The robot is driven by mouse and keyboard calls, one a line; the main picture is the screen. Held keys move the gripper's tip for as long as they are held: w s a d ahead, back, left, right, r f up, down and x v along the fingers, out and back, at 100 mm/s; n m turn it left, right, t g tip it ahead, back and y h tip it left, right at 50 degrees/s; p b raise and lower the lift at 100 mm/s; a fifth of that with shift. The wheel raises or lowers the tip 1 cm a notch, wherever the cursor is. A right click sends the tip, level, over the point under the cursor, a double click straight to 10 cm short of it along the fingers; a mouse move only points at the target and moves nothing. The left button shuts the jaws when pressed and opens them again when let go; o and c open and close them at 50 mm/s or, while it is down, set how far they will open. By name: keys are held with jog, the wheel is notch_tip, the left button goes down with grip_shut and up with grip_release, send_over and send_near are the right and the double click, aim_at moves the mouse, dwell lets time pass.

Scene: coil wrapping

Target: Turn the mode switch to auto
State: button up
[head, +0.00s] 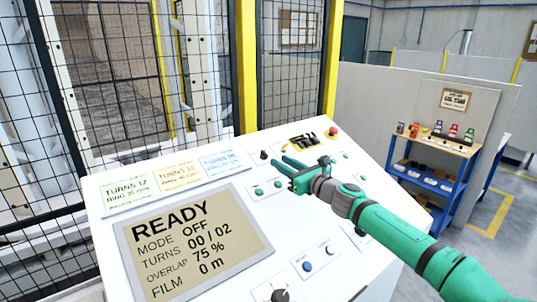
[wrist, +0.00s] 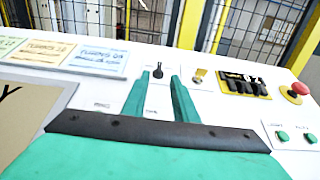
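A small black rotary switch (head: 264,155) stands near the back edge of the white sloped control panel (head: 200,210). Its label is too small to read, so I cannot confirm it is the mode switch. In the wrist view this switch (wrist: 158,71) shows between and just beyond the two fingertips. My green gripper (head: 281,160) is open and empty over the panel, close to the switch but not around it; its fingers also show in the wrist view (wrist: 158,78). The panel screen (head: 190,245) reads READY and MODE OFF.
A brass key switch (wrist: 200,74), a yellow plate with black parts (wrist: 243,84) and a red stop button (wrist: 298,90) lie right of the switch. Green buttons (head: 259,191) and a large black knob (head: 280,295) are nearer. Mesh fencing (head: 110,80) stands behind.

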aim_at(265, 153)
jog(key=x, duration=0.8)
jog(key=shift+w+a, duration=0.1)
jog(key=shift+w, duration=0.05)
jog(key=shift+a, duration=0.15)
jog(key=c, duration=0.5)
grip_shut()
